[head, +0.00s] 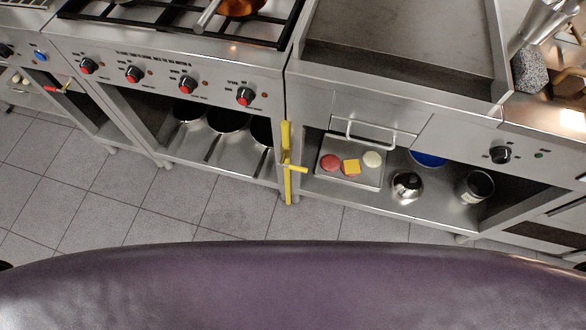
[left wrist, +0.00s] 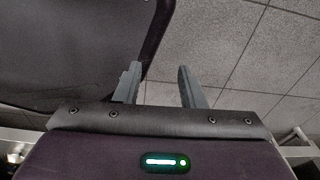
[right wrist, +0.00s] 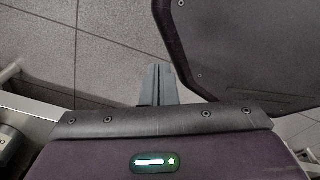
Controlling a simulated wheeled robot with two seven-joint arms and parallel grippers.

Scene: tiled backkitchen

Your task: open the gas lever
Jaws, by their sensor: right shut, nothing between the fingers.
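The yellow gas pipe (head: 288,180) stands upright in the gap between the stove and the griddle unit in the head view. Its yellow lever (head: 298,168) sticks out sideways to the right, across the pipe. Neither gripper shows in the head view. In the left wrist view my left gripper (left wrist: 157,80) has its fingers apart with nothing between them, above the tiled floor. In the right wrist view my right gripper (right wrist: 158,80) has its fingers together and empty, above the floor. Both are away from the lever.
The stove (head: 160,75) with red-marked knobs is left of the pipe. The griddle unit (head: 400,60) is right of it, its shelf holding a tray (head: 350,178) with food and a metal pot (head: 407,187). A second, red-handled lever (head: 57,90) is at far left. Tiled floor (head: 130,210) in front is clear.

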